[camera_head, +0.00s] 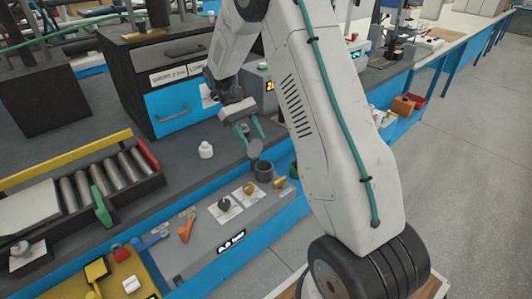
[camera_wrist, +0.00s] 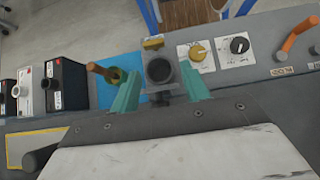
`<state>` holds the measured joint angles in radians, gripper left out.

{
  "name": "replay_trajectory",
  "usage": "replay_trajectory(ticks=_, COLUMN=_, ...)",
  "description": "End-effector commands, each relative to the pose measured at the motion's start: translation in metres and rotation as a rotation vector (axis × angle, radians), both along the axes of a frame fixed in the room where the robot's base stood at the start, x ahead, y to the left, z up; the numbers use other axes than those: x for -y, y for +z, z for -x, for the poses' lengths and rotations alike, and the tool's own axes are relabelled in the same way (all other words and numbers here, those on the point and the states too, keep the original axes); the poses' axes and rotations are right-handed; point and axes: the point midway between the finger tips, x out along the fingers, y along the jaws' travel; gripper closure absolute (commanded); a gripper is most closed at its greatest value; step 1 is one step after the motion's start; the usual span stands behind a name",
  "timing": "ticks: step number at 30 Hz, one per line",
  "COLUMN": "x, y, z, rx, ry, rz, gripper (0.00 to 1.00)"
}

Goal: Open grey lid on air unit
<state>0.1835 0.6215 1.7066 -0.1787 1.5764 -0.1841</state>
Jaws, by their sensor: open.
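The air unit looks like the grey panel (camera_head: 205,246) on the front bench, with a dark grey round cup (camera_head: 264,173) at its far end. A round grey lid (camera_head: 255,148) shows as a tilted disc above the cup's rim, apparently raised. In the wrist view the cup (camera_wrist: 159,70) appears open with a dark inside. My gripper (camera_head: 252,134) is over the cup's back side, its teal fingers apart and close to the lid. The wrist view shows my gripper (camera_wrist: 160,88) with no thing clearly held. Whether a finger touches the lid cannot be told.
A white bottle (camera_head: 206,150) stands behind. A roller tray (camera_head: 110,177) lies left. A blue-fronted drawer cabinet (camera_head: 170,105) rises behind.

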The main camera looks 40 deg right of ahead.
Motion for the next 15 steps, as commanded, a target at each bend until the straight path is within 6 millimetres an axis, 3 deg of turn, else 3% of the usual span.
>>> replay_trajectory(ticks=9, x=-0.017, y=0.008, z=0.076, rx=0.000, ry=0.001, rz=-0.001, gripper=0.54)
replay_trajectory(ticks=15, x=-0.023, y=0.010, z=0.107, rx=0.000, ry=0.000, rz=0.000, gripper=0.54)
